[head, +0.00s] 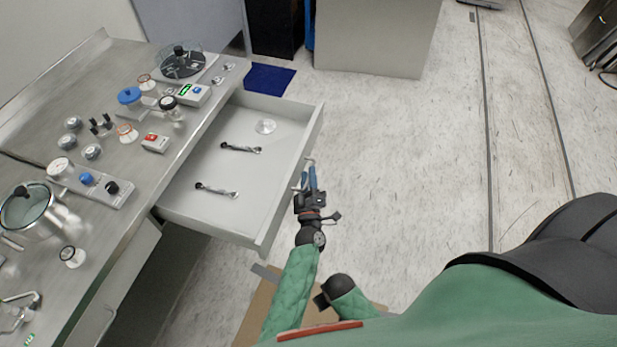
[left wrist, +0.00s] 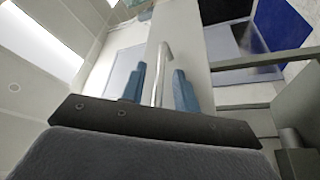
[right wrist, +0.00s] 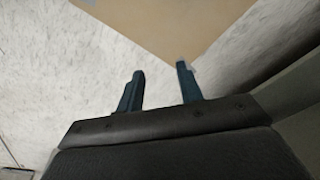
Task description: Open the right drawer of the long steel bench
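The long steel bench (head: 128,62) runs along the left of the head view. Its right drawer (head: 262,186) is pulled far out, showing a white inside with two metal tools (head: 240,148) (head: 216,190) and a small clear dish (head: 265,126). My left gripper (head: 309,172) is at the drawer's front beside the handle (head: 309,160). In the left wrist view the metal handle (left wrist: 161,72) stands between the two blue fingers, with gaps visible on both sides. My right gripper (right wrist: 162,78) is open and empty above the floor; its fingers are hidden in the head view.
The bench top holds a pot (head: 27,207), a blue-lidded jar (head: 130,97), small instruments and knobs. A blue mat (head: 269,78) lies on the floor beyond the drawer. A pale cabinet (head: 375,35) stands farther back. The floor (head: 420,160) right of the drawer is clear.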

